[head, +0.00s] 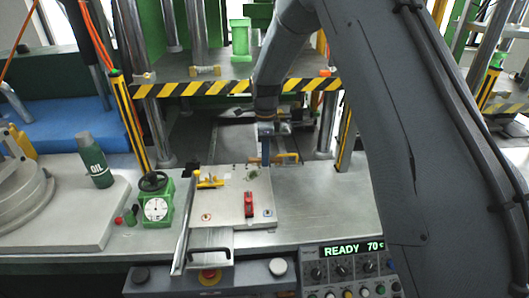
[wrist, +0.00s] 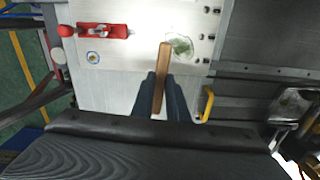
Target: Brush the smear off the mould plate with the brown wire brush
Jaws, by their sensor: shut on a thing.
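The mould plate (head: 230,205) is a pale metal slab on the press table, and it fills the upper middle of the wrist view (wrist: 125,70). A greenish smear (wrist: 180,46) lies on it near its right edge in the wrist view; it shows small in the head view (head: 252,172). My gripper (wrist: 160,98) is shut on the brown wire brush (wrist: 161,70), a long narrow brown bar. The brush's far end is just left of the smear; I cannot tell whether it touches the plate. In the head view my gripper (head: 266,150) is at the plate's far edge, and the brush is not clear there.
A red clamp (head: 249,204) and a yellow clamp (head: 209,181) stand on the plate. A yellow handle (wrist: 208,103) is right of my gripper in the wrist view. Press posts and a striped beam (head: 220,87) stand behind.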

